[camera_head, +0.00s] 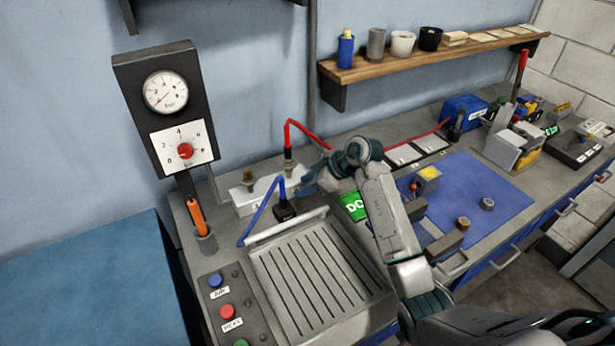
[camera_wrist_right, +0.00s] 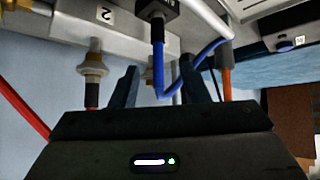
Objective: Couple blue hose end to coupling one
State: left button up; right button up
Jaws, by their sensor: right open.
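The blue hose (camera_head: 262,208) rises in a sharp bend, and one end goes down into a small black block (camera_head: 284,210) in front of the pale coupling block (camera_head: 244,200). In the right wrist view the blue hose (camera_wrist_right: 158,75) passes between my open fingers, whose jaws stand apart around its bend; contact cannot be told. My right gripper (camera_head: 303,188) is right of the hose and holds nothing visible. A coupling marked 2 (camera_wrist_right: 93,68) carries the red hose (camera_head: 305,130). My left gripper is out of view.
A gauge panel (camera_head: 124,75) with a red knob stands at the left behind an orange-handled tool (camera_head: 196,218). A slatted metal tray (camera_head: 318,262) lies in front. The blue mat (camera_head: 490,180) and a shelf (camera_head: 385,70) are at the right.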

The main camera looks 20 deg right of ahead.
jog(key=shift+m+g+h, duration=0.3)
jog(key=shift+h, duration=0.1)
jog(key=b+x, duration=0.6)
jog(key=x, duration=0.1)
jog(key=shift+d+f, duration=0.25)
jog(key=shift+d, duration=0.1)
jog(key=shift+b+x, duration=0.3)
jog(key=shift+x, duration=0.95)
jog(key=shift+r+p, duration=0.1)
jog(key=shift+p, duration=0.5)
grip_shut()
